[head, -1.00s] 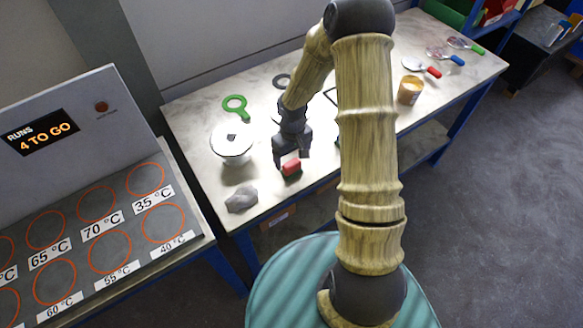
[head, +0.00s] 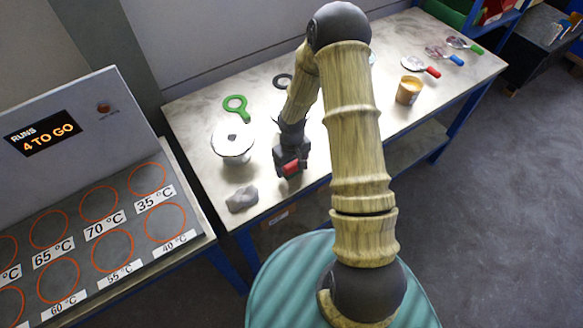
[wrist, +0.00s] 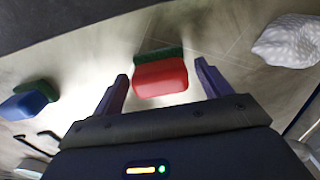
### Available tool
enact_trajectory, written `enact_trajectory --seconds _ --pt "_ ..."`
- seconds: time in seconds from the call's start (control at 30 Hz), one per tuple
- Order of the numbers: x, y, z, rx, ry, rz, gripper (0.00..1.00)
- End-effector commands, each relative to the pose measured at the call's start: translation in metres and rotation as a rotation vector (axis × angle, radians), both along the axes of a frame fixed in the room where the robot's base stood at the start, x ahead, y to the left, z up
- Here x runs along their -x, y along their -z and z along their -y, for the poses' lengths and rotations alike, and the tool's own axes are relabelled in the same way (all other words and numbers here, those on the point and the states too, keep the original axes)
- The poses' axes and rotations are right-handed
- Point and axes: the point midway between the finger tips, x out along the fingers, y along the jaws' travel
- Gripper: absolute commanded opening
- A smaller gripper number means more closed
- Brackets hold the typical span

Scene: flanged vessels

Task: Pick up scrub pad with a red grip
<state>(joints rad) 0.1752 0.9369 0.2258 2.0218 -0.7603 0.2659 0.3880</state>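The scrub pad with a red grip (head: 291,169) lies near the front edge of the table. In the wrist view its red block (wrist: 161,79) and a dark green scrub layer (wrist: 158,54) show. My gripper (head: 290,163) is right above and around the pad in the head view and partly covers it. In the wrist view my gripper (wrist: 160,71) is open, with one finger on each side of the red grip. Gaps show between the fingers and the grip, so they do not appear to touch it.
A blue-gripped pad (wrist: 25,103) lies to the left in the wrist view. A grey lump (head: 242,199) and a white flanged vessel (head: 232,142) stand left of my gripper. A green ring tool (head: 237,107) lies behind. An orange jar (head: 408,90) stands right.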

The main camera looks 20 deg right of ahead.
Motion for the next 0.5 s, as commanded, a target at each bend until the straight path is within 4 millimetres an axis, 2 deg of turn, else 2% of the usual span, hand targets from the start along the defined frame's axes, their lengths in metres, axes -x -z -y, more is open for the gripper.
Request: enact_trajectory --seconds 0.03,0.2,0.5 --pt "0.0 -0.0001 0.0 0.0 0.0 0.0 0.66" --pt "0.0 -0.0001 0.0 0.0 0.0 0.0 0.33" --pt "-0.0003 -0.0018 0.0001 0.0 0.0 0.001 0.33"
